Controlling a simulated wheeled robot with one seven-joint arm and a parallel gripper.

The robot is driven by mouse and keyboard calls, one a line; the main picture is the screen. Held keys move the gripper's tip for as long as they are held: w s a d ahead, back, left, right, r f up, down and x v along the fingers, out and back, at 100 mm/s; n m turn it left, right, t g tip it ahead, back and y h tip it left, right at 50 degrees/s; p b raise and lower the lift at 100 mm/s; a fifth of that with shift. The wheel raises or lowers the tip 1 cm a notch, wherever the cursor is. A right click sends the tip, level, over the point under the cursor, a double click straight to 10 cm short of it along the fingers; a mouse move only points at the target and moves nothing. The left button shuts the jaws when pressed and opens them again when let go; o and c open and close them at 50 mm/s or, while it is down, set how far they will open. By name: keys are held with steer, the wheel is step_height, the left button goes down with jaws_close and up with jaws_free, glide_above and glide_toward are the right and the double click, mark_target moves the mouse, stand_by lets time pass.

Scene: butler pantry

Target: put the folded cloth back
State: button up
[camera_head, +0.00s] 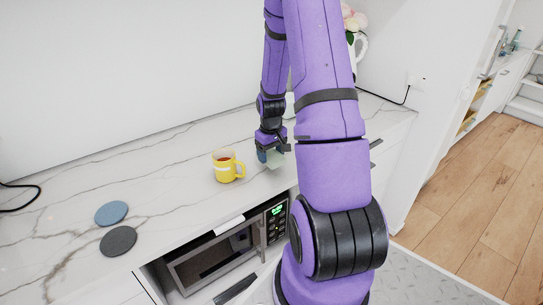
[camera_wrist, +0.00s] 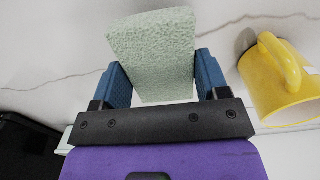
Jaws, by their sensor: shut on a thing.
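My gripper (camera_wrist: 160,85) is shut on a pale green folded cloth (camera_wrist: 153,52), a thick block between the two blue fingers in the wrist view. In the head view my gripper (camera_head: 270,156) is above the white marble counter, just right of a yellow mug, and a small part of the pale cloth (camera_head: 275,161) shows below it. I cannot tell whether the cloth touches the counter. My arm hides part of the counter behind and to the right.
The yellow mug (camera_head: 224,168) holds a dark drink and stands close to my gripper; it also shows in the wrist view (camera_wrist: 278,85). Blue (camera_head: 111,213) and dark grey (camera_head: 118,241) round coasters lie at left. A microwave (camera_head: 215,262) sits below the counter. A flower vase (camera_head: 358,42) stands behind.

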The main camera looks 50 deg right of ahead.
mark_target(272, 155)
steer(key=w+d, duration=0.2)
steer(key=d, duration=0.1)
steer(key=shift+w+d+f, duration=0.1)
steer(key=shift+w+f, duration=0.1)
steer(key=shift+f, duration=1.75)
steer(key=shift+f, duration=0.1)
steer(key=o, duration=0.9)
